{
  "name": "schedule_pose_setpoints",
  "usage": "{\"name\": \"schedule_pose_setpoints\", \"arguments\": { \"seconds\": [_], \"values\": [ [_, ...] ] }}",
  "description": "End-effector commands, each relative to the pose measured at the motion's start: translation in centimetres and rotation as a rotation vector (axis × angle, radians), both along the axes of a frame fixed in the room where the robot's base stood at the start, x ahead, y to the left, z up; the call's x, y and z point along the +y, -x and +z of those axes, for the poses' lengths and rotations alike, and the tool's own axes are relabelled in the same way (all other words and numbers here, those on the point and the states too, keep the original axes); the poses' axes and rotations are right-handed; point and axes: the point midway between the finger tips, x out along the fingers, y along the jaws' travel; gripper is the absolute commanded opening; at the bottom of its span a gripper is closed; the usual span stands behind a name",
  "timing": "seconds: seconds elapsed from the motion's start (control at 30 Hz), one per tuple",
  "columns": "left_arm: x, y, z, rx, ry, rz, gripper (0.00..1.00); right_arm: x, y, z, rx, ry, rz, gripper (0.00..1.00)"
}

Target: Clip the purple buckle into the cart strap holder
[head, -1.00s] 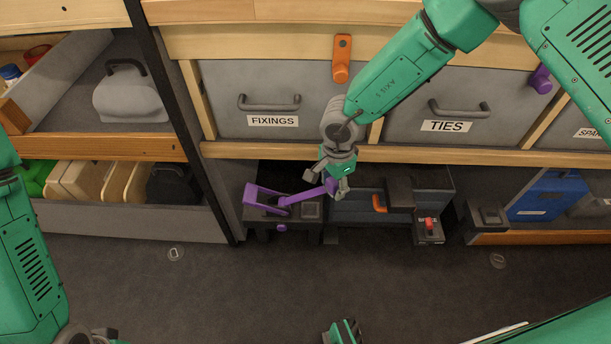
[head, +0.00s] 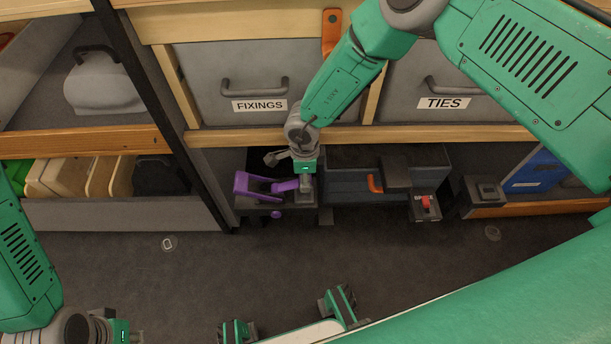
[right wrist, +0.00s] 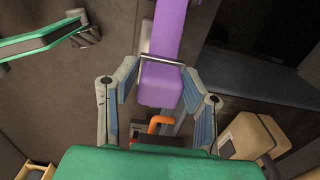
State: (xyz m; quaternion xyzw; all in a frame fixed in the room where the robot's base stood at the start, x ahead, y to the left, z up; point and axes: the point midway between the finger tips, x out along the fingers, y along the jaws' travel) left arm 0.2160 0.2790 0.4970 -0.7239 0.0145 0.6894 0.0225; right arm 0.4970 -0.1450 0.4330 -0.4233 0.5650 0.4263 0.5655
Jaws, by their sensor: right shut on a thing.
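The purple buckle (head: 283,186) is a flat bar running right from a purple bracket (head: 242,184) on a dark block at the lower shelf's left end. My right gripper (head: 306,186) is shut on its free right end, just above the dark block. In the right wrist view the buckle (right wrist: 161,85) lies between the blue-padded fingers, with a metal bar across it. The block's right part, apparently the strap holder (head: 300,199), is partly hidden by the gripper; contact cannot be told. My left gripper (head: 122,328) is at the lower left, away from the block; its jaws are unclear.
Right of the block is a dark bin with an orange hook (head: 375,184) and a block with a red catch (head: 426,202). Another dark block (head: 485,190) stands further right. The wooden ledge (head: 400,137) and drawers lie above.

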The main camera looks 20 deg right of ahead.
Motion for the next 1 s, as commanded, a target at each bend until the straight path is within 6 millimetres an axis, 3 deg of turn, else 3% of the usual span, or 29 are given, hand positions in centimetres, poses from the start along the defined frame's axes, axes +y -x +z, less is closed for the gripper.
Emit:
{"name": "schedule_pose_setpoints", "arguments": {
  "seconds": [0.53,1.0],
  "values": [
    [0.0,0.0,-3.9,0.0,0.0,0.001,0.0,0.0,0.0,-4.9,0.0,-0.002,0.001,0.0],
    [0.1,0.0,-4.3,0.0,0.0,0.001,0.0,0.0,0.0,-5.4,0.0,-0.001,0.002,0.0]
  ]
}}
